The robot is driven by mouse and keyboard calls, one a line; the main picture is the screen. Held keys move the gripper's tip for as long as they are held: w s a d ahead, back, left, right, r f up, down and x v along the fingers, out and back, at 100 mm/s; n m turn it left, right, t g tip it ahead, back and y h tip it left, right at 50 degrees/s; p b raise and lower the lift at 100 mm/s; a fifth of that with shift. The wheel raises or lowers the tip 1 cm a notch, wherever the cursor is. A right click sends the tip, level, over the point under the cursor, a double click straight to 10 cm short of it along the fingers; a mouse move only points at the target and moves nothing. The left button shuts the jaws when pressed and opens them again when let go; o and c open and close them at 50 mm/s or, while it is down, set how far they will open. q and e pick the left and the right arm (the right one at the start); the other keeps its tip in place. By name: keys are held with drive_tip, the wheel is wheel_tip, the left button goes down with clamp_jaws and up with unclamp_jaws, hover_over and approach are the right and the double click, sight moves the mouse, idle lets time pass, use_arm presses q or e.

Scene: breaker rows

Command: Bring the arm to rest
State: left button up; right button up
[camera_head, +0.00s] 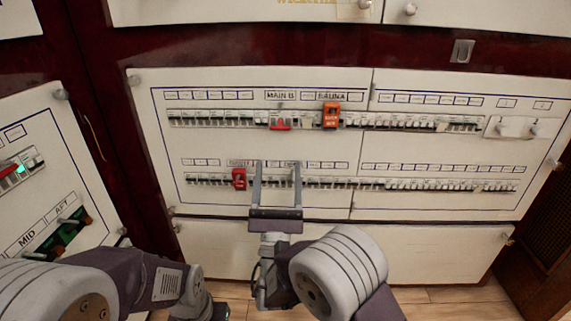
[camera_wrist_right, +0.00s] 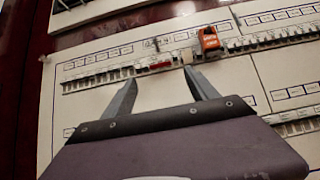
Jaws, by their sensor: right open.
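My right gripper (camera_head: 277,170) is open and empty in front of the lower breaker row (camera_head: 340,183) of the white panel (camera_head: 420,145). Its two fingers point up at the panel, and whether they touch it I cannot tell. In the right wrist view the open fingers (camera_wrist_right: 160,82) show with nothing between them, below the upper breaker row (camera_wrist_right: 110,75). My left arm (camera_head: 120,280) comes in at the lower left of the head view. I cannot make out the left gripper's fingers there.
A red lockout (camera_head: 239,179) sits on the lower row, just left of my right gripper. An orange tag (camera_head: 331,116) and a red switch (camera_head: 280,124) are on the upper row. A second panel (camera_head: 40,120) stands at the left. Wooden floor (camera_head: 450,300) shows below.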

use_arm(q)
drive_tip(key=shift+s+d, duration=0.1)
drive_tip(key=shift+s, duration=0.15)
